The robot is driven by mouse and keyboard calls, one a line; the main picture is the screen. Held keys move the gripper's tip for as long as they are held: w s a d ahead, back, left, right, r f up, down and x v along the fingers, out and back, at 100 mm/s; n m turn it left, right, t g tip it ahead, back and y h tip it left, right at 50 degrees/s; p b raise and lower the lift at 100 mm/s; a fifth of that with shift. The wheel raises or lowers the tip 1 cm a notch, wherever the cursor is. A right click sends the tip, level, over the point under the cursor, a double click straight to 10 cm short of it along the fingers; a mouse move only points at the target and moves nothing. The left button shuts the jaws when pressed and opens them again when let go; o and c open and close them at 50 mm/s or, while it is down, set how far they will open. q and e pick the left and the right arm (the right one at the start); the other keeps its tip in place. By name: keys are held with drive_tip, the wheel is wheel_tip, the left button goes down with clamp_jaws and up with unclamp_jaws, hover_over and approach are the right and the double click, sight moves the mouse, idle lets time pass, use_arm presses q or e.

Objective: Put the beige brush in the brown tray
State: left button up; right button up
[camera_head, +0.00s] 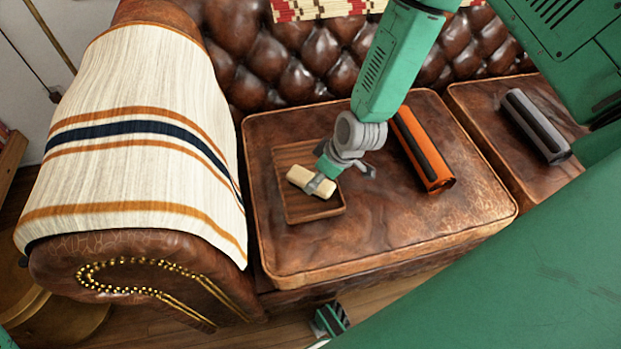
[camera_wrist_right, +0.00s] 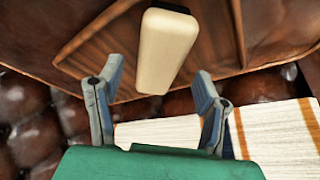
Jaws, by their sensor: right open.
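The beige brush (camera_head: 299,176) is a pale block lying at a slant within the outline of the brown tray (camera_head: 292,217). The tray is wooden, with low walls, on the leather seat cushion. My right gripper (camera_head: 341,180) is over the tray's right side, with a grey finger across part of the brush. In the right wrist view the fingers (camera_wrist_right: 160,98) are spread wide. The brush (camera_wrist_right: 165,50) shows beyond and between them, apart from both, against the tray's slats (camera_wrist_right: 100,52). Whether the brush lies flat on the tray floor is unclear.
An orange and black cylinder (camera_head: 424,150) lies right of the tray, close to my right arm. A grey cylinder (camera_head: 537,127) lies on the far right cushion. A striped blanket (camera_head: 140,150) covers the sofa arm at left. The cushion's front part is clear.

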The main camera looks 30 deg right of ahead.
drive_tip(key=v, duration=0.2)
drive_tip(key=p+v, duration=0.1)
drive_tip(key=v, duration=0.3)
drive_tip(key=shift+a+r+p, duration=0.3)
drive_tip(key=shift+r+p, duration=0.05)
drive_tip(key=shift+s+r, duration=0.2)
drive_tip(key=shift+r, duration=0.15)
drive_tip(key=s+d+f+m+g+h, duration=0.1)
drive_tip(key=s+f+m, duration=0.1)
drive_tip(key=s, duration=0.9)
drive_tip(key=s+d+f+m+g+h, duration=0.1)
drive_tip(key=s+f+m+g, duration=0.1)
drive_tip(key=s, duration=0.9)
drive_tip(key=shift+s+f+m+h, duration=0.25)
drive_tip(key=shift+f+m+h, duration=0.05)
drive_tip(key=shift+f+m, duration=0.5)
wheel_tip(320, 180, up, 5)
drive_tip(key=p, duration=0.5)
drive_tip(key=shift+w+r+p, duration=0.1)
drive_tip(key=shift+r+p, duration=0.15)
drive_tip(key=shift+p, duration=0.05)
